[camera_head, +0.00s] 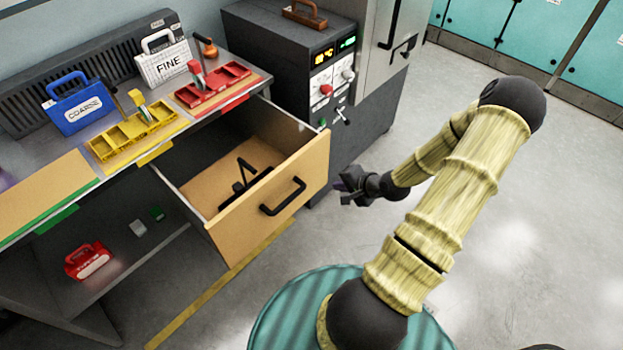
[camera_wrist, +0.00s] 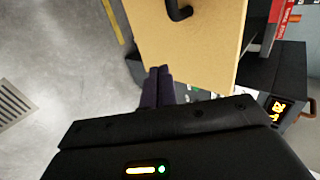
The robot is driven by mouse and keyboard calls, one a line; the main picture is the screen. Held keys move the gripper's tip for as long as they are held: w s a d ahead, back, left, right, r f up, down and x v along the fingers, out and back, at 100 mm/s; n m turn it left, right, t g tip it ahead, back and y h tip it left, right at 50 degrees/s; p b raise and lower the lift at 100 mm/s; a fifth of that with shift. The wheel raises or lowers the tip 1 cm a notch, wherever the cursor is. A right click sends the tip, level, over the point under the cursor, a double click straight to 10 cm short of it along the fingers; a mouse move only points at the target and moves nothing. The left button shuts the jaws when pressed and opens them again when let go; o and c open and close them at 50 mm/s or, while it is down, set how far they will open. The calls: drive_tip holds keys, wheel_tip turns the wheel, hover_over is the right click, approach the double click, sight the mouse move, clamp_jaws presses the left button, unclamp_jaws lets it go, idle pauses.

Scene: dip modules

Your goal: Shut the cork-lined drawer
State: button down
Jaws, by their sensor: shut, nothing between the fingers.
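The cork-lined drawer (camera_head: 269,195) stands pulled out from under the workbench, its tan front with a black bar handle (camera_head: 283,196) facing the room. A dark tool with a handle (camera_head: 243,182) lies on its cork floor. My gripper (camera_head: 346,186) is shut and empty, a little to the right of the drawer front and apart from the handle in the head view. In the wrist view the closed fingers (camera_wrist: 158,84) point toward the drawer front (camera_wrist: 190,40), with its handle (camera_wrist: 179,10) at the top edge.
A dark cabinet with lit displays (camera_head: 325,75) stands right of the drawer. The bench holds yellow (camera_head: 133,130) and red (camera_head: 213,85) trays, a blue COARSE case (camera_head: 78,104) and a white FINE case (camera_head: 163,66). A red case (camera_head: 88,261) sits on the lower shelf. Open floor (camera_head: 480,250) lies right.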

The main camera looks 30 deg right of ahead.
approach(305, 179)
wheel_tip(305, 179, down, 4)
drive_tip(key=w, duration=0.1)
drive_tip(key=w+a, duration=0.1)
drive_tip(key=w, duration=0.1)
drive_tip(key=shift+a, duration=0.15)
drive_tip(key=shift+w+a, duration=0.15)
drive_tip(key=shift+w, duration=0.35)
drive_tip(key=shift+w, duration=0.15)
